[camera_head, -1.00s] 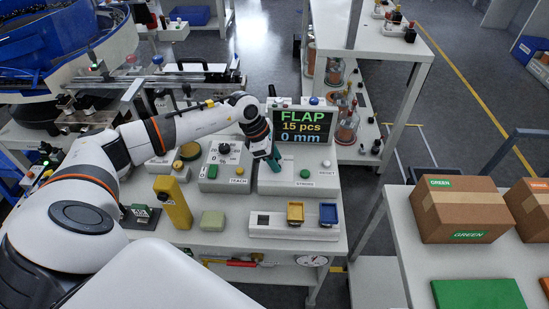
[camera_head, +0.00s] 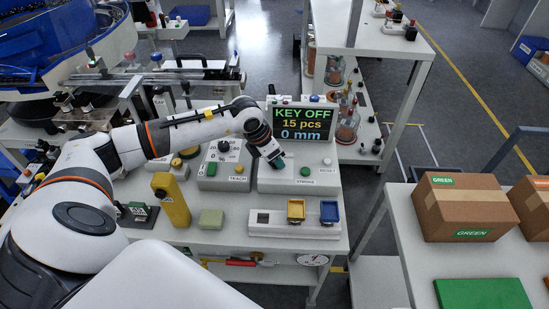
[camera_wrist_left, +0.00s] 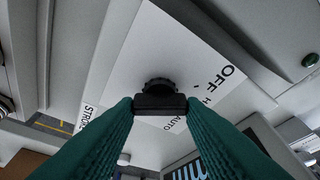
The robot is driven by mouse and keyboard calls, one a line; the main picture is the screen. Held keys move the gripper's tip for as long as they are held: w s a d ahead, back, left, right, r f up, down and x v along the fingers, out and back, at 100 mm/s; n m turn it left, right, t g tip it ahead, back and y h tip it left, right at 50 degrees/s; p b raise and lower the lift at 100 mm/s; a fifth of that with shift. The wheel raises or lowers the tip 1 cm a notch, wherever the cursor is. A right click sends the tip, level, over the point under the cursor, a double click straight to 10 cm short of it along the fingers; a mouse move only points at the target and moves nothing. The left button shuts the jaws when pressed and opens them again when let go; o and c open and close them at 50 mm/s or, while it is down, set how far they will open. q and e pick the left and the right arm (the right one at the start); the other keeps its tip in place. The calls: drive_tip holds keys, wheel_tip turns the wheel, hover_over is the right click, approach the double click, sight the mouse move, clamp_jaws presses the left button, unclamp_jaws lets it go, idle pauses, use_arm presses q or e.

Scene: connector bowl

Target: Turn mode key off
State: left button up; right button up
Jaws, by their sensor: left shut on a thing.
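The mode key is a dark knob (camera_wrist_left: 159,88) with a flat bar grip, on a white label plate (camera_wrist_left: 190,50) reading OFF, H-something and AUTO. In the wrist view my left gripper (camera_wrist_left: 160,106) has its two green fingers closed on the sides of the bar. In the head view the left gripper (camera_head: 277,162) is over the grey STROKE box (camera_head: 300,179) and hides the key. Which word the key points at is unclear. The screen (camera_head: 303,122) behind reads KEY OFF, 15 pcs, 0 mm. My right gripper is not in view.
A green button (camera_head: 305,171) is on the same box. The TEACH box (camera_head: 222,182) with a dial stands left of it. A yellow post (camera_head: 171,200) and a white holder with yellow and blue parts (camera_head: 275,230) stand in front. A carton (camera_head: 459,207) is on the right table.

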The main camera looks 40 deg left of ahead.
use_arm(q)
drive_tip(key=shift+n+y+b, duration=0.4)
drive_tip(key=shift+n+b, duration=0.15)
drive_tip(key=shift+n, duration=0.65)
drive_tip(key=o, duration=1)
drive_tip(key=b+v, duration=0.1)
drive_tip(key=v, duration=0.5)
drive_tip(key=b+v, duration=0.1)
drive_tip(key=v, duration=0.5)
drive_tip(key=shift+s+d, duration=0.1)
drive_tip(key=shift+s, duration=0.15)
